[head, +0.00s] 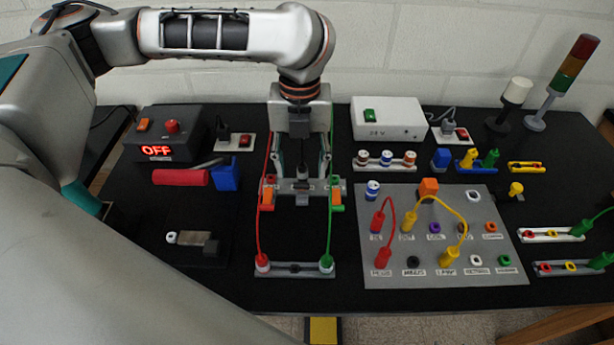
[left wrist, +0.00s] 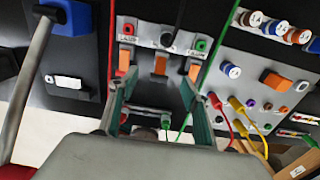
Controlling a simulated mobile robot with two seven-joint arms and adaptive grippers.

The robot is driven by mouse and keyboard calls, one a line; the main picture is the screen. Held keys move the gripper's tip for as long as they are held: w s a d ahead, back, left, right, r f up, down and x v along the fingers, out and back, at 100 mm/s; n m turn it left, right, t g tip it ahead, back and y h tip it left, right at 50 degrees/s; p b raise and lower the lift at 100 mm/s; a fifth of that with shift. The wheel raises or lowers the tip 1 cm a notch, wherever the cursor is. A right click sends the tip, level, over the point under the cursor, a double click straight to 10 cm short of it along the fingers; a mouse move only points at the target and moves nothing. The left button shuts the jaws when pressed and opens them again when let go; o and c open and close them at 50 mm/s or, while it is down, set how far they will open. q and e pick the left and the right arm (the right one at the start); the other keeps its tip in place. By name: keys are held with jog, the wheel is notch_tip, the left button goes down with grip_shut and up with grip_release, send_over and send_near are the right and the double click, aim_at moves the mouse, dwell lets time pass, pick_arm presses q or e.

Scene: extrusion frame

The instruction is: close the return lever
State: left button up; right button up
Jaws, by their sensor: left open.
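A grey valve block (head: 301,186) stands in the middle of the bench, with a left orange lever (head: 267,199) and a right orange lever (head: 336,200) pointing toward me. The left wrist view shows a left lever (left wrist: 125,60), a middle lever (left wrist: 160,65) and a right lever (left wrist: 194,71). Their labels are too small to read, so I cannot tell which is the return lever. My left gripper (head: 302,176) is open and empty, above the block's middle, hiding the middle lever in the head view. Its fingers (left wrist: 155,98) are spread below the levers in the left wrist view.
A red cable (head: 262,220) and a green cable (head: 331,225) run beside the block to a front socket strip (head: 294,270). A red handle (head: 180,177) with a blue block (head: 226,175) lies left. A grey socket panel (head: 440,275) lies right.

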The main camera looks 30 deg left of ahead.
aim_at(301, 186)
pick_arm(q)
notch_tip(301, 186, down, 7)
jog(key=shift+s+r, duration=0.1)
jog(key=shift+r, duration=0.1)
jog(key=c, duration=1.1)
